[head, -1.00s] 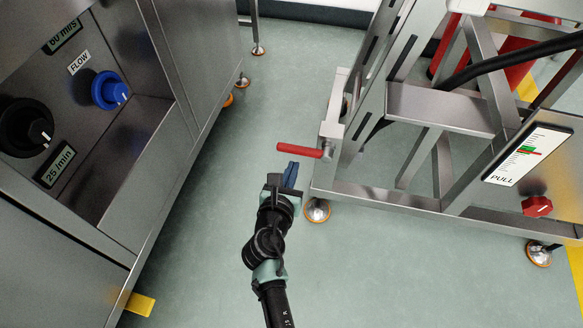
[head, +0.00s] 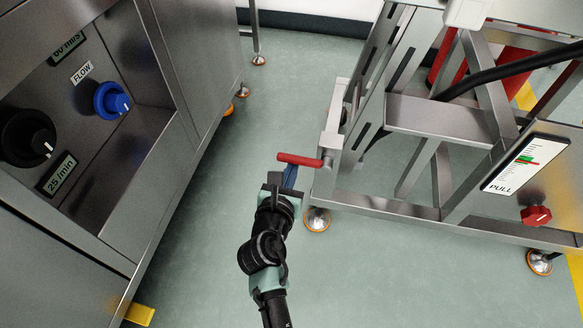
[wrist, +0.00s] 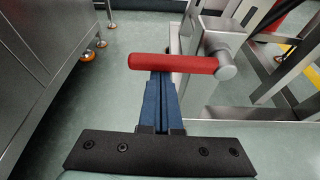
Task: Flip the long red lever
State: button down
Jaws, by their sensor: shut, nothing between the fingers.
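The long red lever (head: 299,160) sticks out to the left from a metal pivot on the steel frame, about level in the picture. It also shows in the wrist view (wrist: 172,63), with its round metal hub (wrist: 220,50) at its right end. My gripper (head: 290,176) is shut and empty, its blue fingers together. In the wrist view the fingers (wrist: 161,85) point at the lever, and their tips are hidden behind its bar. I cannot tell whether they touch it.
The steel frame (head: 400,208) stands at the right, with a red knob (head: 536,216) and a PULL label plate (head: 526,163). A steel cabinet (head: 160,185) with a blue FLOW knob (head: 112,100) stands at the left. Open green floor (head: 225,160) lies between them.

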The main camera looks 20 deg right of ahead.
aim_at(292, 155)
jog(key=shift+r, duration=0.25)
notch_tip(292, 155, up, 3)
jog(key=m+y+p, duration=0.1)
jog(key=m+p, duration=0.1)
jog(key=p, duration=0.3)
jog(key=shift+f+m+t+p, duration=0.15)
jog(key=shift+m+t+p, duration=0.15)
jog(key=shift+t, duration=0.1)
jog(key=shift+s+d+r+m+t+y+p, duration=0.45)
jog(key=shift+d+r+m+t+p, duration=0.45)
jog(key=shift+m, duration=1.05)
jog(key=shift+s+d+r+m+t+y+p, duration=0.2)
jog(key=shift+s+d+r+m+t+p, duration=0.7)
jog(key=shift+m, duration=1)
jog(key=shift+s+d+r+m+t+y+p, duration=0.35)
jog(key=shift+d+r+m+t+p, duration=0.5)
jog(key=shift+m, duration=1.1)
jog(key=shift+a+r+g+p, duration=0.1)
jog(key=shift+g+p, duration=0.15)
jog(key=shift+p, duration=0.05)
